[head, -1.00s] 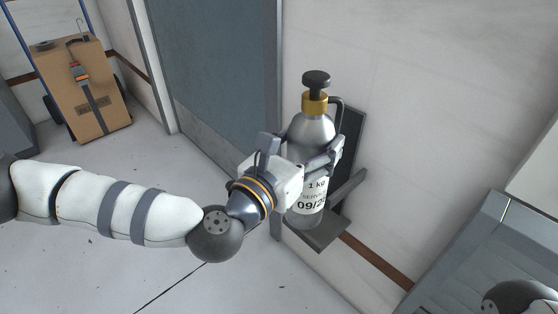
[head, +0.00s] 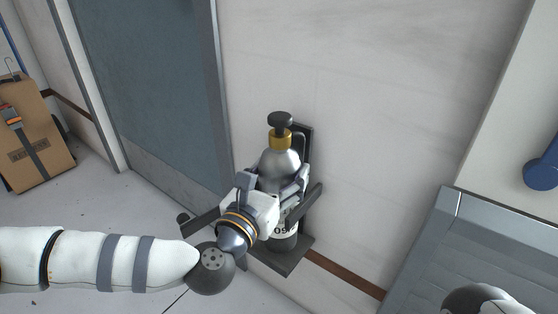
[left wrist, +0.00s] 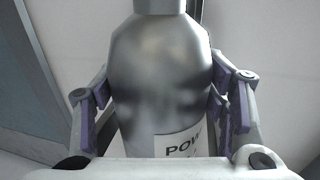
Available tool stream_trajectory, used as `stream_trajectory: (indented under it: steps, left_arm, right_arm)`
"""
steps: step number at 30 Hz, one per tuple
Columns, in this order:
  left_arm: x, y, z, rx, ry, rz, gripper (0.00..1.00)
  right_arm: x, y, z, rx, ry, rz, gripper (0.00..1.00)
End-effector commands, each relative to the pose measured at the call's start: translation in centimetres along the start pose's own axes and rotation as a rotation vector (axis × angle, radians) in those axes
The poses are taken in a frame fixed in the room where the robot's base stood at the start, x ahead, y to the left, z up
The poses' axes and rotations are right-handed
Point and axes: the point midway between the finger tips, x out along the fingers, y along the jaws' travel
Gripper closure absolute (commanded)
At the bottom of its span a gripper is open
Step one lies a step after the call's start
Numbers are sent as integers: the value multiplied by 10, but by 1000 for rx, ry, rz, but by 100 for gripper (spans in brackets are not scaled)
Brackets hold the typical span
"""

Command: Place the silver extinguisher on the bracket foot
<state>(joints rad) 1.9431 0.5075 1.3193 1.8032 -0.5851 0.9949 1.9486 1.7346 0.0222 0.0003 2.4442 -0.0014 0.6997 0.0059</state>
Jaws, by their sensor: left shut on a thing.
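The silver extinguisher (head: 280,163) stands upright, with a brass-coloured collar, black knob and white label. My left gripper (head: 277,190) is shut around its body from the front left. In the left wrist view the silver body (left wrist: 160,75) fills the middle, with a finger on each side. The dark wall bracket has a back plate (head: 304,138) behind the extinguisher and a flat foot (head: 285,262) below it. The extinguisher's base is over the foot; I cannot tell whether it touches. The gripper hides part of the body and bracket. My right gripper is not in view.
A grey-blue door (head: 150,90) is left of the bracket on the white wall (head: 370,100). A strapped cardboard box (head: 38,150) stands at the far left. A grey cabinet (head: 430,240) is at the right. The floor below the door is clear.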

Motion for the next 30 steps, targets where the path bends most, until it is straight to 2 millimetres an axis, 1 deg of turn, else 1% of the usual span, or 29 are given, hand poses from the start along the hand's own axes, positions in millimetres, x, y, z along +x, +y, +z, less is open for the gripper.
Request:
stream_trajectory:
  steps: [1, 3, 9, 13, 14, 15, 16, 24, 27, 29, 30]
  left_arm:
    - [2, 0, -5, 0, -11, 1, 95]
    - [5, -1, -8, 1, -13, 1, 95]
    - [5, -1, -6, 2, -14, 1, 95]
    - [5, -1, -9, 1, -14, 1, 95]
    - [4, -1, -14, 0, -1, 0, 27]
    - [4, -1, -14, 0, -1, 0, 18]
    - [4, -1, -14, 1, -1, 0, 14]
    - [4, -1, -14, 1, -1, 0, 14]
    - [3, -1, -10, 1, -2, 0, 14]
    - [-4, 0, -12, 1, 0, -1, 14]
    - [-10, 0, -11, 1, 0, -1, 14]
  right_arm:
    - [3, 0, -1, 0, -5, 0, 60]
    - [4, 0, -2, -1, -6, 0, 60]
    - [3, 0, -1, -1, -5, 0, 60]
    - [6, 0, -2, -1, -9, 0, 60]
    - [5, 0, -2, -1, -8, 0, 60]
    - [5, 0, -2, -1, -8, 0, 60]
    - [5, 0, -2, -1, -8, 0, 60]
    - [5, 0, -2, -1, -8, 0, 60]
    - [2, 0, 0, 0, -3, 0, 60]
    - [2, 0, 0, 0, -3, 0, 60]
    - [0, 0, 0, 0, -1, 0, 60]
